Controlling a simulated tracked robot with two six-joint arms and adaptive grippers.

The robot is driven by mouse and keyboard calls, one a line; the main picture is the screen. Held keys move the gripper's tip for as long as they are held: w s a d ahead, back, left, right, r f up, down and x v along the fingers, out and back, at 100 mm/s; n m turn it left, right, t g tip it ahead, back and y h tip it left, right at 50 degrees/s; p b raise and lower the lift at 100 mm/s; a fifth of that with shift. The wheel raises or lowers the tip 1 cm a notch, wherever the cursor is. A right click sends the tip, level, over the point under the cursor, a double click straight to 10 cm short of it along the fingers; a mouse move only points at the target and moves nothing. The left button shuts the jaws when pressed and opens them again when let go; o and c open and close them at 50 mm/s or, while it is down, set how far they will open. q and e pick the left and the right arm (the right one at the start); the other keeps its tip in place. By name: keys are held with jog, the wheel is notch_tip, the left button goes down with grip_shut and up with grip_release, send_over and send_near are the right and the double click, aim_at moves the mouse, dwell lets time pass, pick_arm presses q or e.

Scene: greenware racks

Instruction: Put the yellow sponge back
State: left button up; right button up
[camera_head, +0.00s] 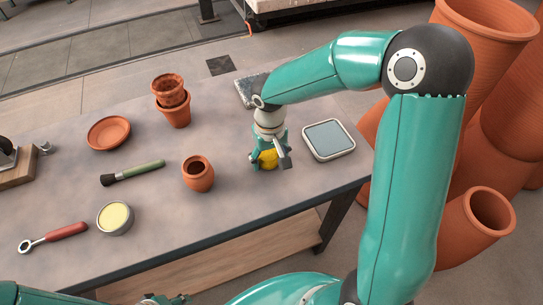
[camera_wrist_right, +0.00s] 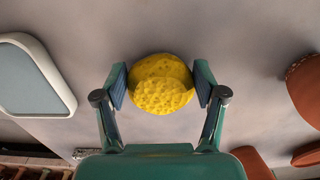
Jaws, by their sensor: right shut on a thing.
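The yellow sponge (camera_head: 267,158) is round and rough. It sits between the fingers of my right gripper (camera_head: 269,161), left of the blue-grey tray with a pale rim (camera_head: 329,140). In the right wrist view the finger pads press on both sides of the sponge (camera_wrist_right: 162,84), and the right gripper (camera_wrist_right: 160,88) is shut on it. The tray's rim (camera_wrist_right: 62,88) shows at the left there. I cannot tell whether the sponge touches the table. Part of my left gripper (camera_head: 165,299) shows at the bottom edge, its fingers too cut off to read.
A small terracotta jar (camera_head: 198,175) stands left of the sponge, with stacked pots (camera_head: 174,108) behind it. A saucer (camera_head: 108,133), a brush (camera_head: 133,173), a tin (camera_head: 115,218) and a red-handled tool (camera_head: 55,238) lie farther left. A grey slab (camera_head: 247,88) is at the back.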

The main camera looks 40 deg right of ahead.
aim_at(270, 157)
jog(key=shift+f, duration=0.15)
jog(key=o, duration=1)
jog(key=shift+r, duration=0.25)
notch_tip(270, 157, up, 12)
jog(key=shift+f, duration=0.1)
